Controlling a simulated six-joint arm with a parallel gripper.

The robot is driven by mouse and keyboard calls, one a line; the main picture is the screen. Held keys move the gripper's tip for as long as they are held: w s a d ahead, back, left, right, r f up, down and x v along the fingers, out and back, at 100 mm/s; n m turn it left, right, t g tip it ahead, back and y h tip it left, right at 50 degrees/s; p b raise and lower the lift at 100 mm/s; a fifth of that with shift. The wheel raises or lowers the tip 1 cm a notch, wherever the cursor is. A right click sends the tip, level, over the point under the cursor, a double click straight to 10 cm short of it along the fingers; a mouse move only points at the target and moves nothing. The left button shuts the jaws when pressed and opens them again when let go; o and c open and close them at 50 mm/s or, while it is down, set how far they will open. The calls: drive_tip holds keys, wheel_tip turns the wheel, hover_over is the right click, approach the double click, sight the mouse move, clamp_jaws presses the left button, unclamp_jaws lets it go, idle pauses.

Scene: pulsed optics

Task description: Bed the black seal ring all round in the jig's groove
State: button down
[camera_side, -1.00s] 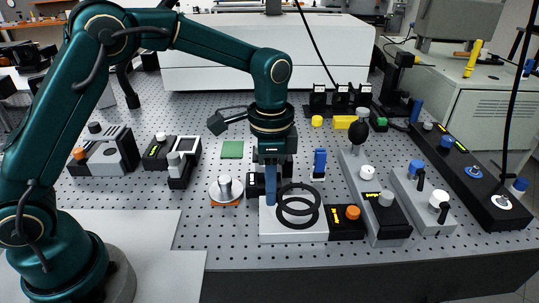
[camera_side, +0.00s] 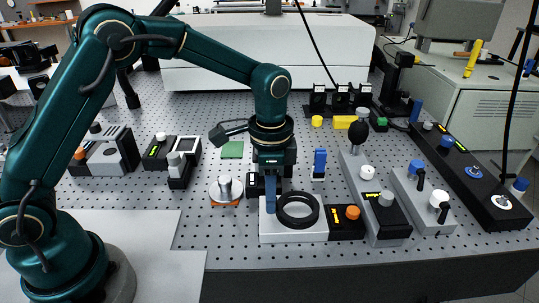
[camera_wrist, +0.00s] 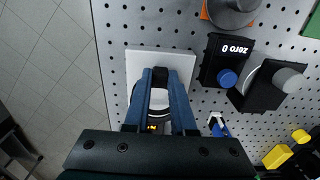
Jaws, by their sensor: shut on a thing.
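The black seal ring (camera_side: 299,225) lies low over the top of the white jig block (camera_side: 267,232) in the side view, lined up with the circular groove. The ring covers the groove, so I cannot tell whether it is bedded all round. My gripper (camera_side: 270,208) points down at the ring's left side and is shut on it. In the wrist view my gripper's blue fingers (camera_wrist: 160,76) close on a black piece of the ring, over the white jig (camera_wrist: 137,64). The fingers hide much of the ring there.
A black box with an orange knob (camera_side: 352,213) adjoins the jig's right side. A round metal post on an orange-edged base (camera_side: 225,188) stands to the left. The perforated table in front is clear.

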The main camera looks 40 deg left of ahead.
drive_tip(key=shift+f, duration=0.8)
drive_tip(key=c, duration=0.7)
unclamp_jaws()
drive_tip(key=shift+r, duration=0.1)
drive_tip(key=shift+r, duration=4.55)
drive_tip(key=s+a, duration=0.1)
drive_tip(key=s, duration=0.3)
drive_tip(key=s+a, duration=0.1)
drive_tip(key=s, duration=0.4)
drive_tip(key=s+a, duration=0.2)
drive_tip(key=s, duration=0.2)
drive_tip(key=shift+s+a, duration=0.1)
drive_tip(key=shift+s, duration=0.1)
